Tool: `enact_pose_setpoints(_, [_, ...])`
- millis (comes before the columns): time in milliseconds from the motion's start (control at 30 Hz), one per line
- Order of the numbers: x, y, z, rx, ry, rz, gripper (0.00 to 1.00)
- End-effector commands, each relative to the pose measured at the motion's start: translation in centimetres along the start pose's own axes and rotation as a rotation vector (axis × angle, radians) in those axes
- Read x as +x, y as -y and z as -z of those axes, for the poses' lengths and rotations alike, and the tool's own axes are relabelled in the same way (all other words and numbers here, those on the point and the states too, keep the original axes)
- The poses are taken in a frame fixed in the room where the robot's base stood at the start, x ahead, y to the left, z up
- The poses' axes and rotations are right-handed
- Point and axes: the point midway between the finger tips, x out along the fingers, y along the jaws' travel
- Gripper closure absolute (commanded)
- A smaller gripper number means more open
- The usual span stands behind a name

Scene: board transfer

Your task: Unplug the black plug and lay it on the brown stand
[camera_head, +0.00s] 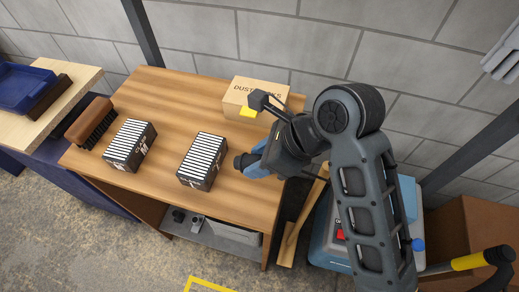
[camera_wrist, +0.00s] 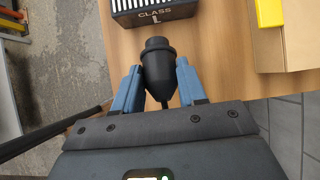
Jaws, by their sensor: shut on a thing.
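My gripper (camera_wrist: 159,78) is shut on the black plug (camera_wrist: 158,62), with one blue finger on each side of it. In the head view the plug (camera_head: 241,160) sticks out of my gripper (camera_head: 254,164) to the left, over the wooden table. The plug is apart from the black block with white slats (camera_head: 202,161); bare wood shows between them in the wrist view. A dark brown piece (camera_head: 49,98) lies on the pale bench at the far left and may be the brown stand; I cannot tell for sure. I see no socket clearly.
A second slatted block (camera_head: 129,145) and a brown brush (camera_head: 90,122) stand on the left of the wooden table (camera_head: 175,100). A cardboard box (camera_head: 241,92) with a yellow item sits at the back. A blue tray (camera_head: 24,89) is on the pale bench (camera_head: 77,80).

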Motion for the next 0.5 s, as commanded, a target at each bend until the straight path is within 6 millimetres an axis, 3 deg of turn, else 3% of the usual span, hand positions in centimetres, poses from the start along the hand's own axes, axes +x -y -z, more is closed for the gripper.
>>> enact_pose_setpoints(500, [3.0, 0.0, 2.1, 0.000, -0.001, 0.000, 0.89])
